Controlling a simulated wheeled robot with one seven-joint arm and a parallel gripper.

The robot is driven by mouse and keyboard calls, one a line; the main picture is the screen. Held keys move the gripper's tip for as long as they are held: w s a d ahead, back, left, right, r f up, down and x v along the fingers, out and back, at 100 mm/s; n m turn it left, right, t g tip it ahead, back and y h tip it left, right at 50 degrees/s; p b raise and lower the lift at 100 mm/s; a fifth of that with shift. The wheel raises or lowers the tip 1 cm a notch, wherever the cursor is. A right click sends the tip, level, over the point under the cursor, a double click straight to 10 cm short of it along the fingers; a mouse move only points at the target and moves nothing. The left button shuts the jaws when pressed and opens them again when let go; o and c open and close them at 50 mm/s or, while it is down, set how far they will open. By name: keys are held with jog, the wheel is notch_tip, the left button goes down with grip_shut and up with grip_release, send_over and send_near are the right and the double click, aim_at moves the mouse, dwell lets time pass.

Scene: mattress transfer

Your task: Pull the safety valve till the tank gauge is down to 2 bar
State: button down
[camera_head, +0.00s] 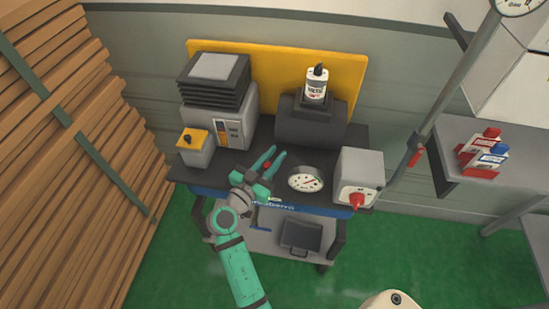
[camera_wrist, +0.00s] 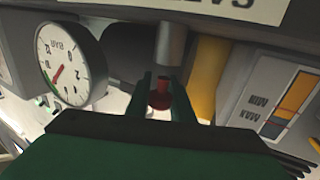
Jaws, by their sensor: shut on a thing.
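A small red knob, the safety valve (camera_wrist: 160,98), sits under a grey metal stem in the wrist view, between my gripper's fingers. My gripper (camera_wrist: 160,86) is shut on it. In the head view my gripper (camera_head: 273,155) reaches over the front of the dark bench, with a bit of red between its green fingers. The round white tank gauge (camera_head: 306,180) is just right of my gripper. The gauge also shows in the wrist view (camera_wrist: 72,65), turned over, with a red needle pointing down and left. Its exact reading is too small to tell.
A grey box with a red knob (camera_head: 358,178) stands right of the gauge. A grey machine with black fins (camera_head: 213,85) and a small yellow-topped box (camera_head: 195,147) stand at left. A white bottle (camera_head: 316,86) stands behind. Stacked planks (camera_head: 75,130) fill the far left.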

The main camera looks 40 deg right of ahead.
aim_at(265, 168)
jog(key=c, duration=1.6)
grip_release()
jog(key=shift+o, duration=0.2)
jog(key=shift+a, duration=0.1)
jog(key=v, duration=1)
jog(key=shift+s+a+r, duration=0.1)
jog(key=shift+a, duration=0.3)
